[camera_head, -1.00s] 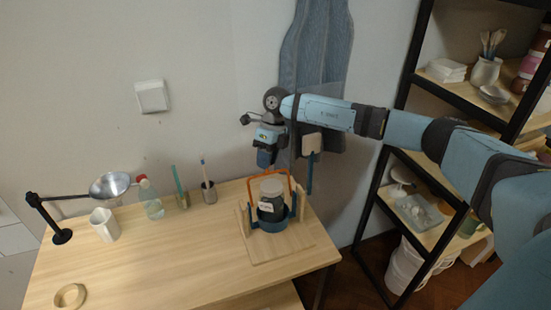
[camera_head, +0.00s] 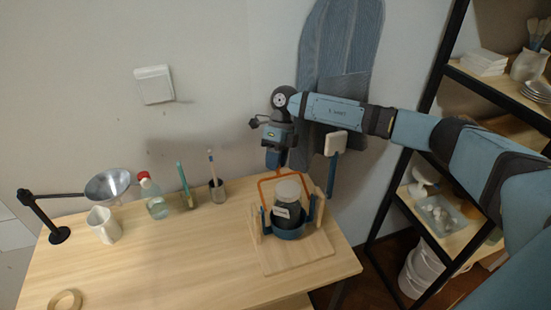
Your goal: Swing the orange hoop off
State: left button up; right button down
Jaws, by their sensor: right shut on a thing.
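The orange hoop (camera_head: 264,188) stands upright as an arch over a dark jar with a pale lid (camera_head: 287,189). The jar sits in a blue holder (camera_head: 289,232) on a square wooden board (camera_head: 300,256). My right gripper (camera_head: 273,166) reaches down from above and is shut on the top bar of the hoop, left of its middle. The fingertips are small and partly merge with the hoop. My left gripper is not in view.
To the left stand a cup with a brush (camera_head: 217,192), a bottle (camera_head: 154,201), a white mug (camera_head: 103,226) and a lamp-like arm with a metal bowl (camera_head: 107,185). The table's front middle (camera_head: 180,270) is clear.

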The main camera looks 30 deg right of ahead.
dwell(0.3)
jog(key=c, duration=1.3)
grip_release()
jog(key=o, duration=0.4)
jog(key=shift+d, duration=0.1)
jog(key=shift+w, duration=0.1)
jog(key=b+v, duration=0.1)
jog(key=v, duration=0.6)
jog(key=shift+r+b, duration=0.2)
jog(key=shift+b, duration=0.1)
jog(key=shift+w, duration=0.1)
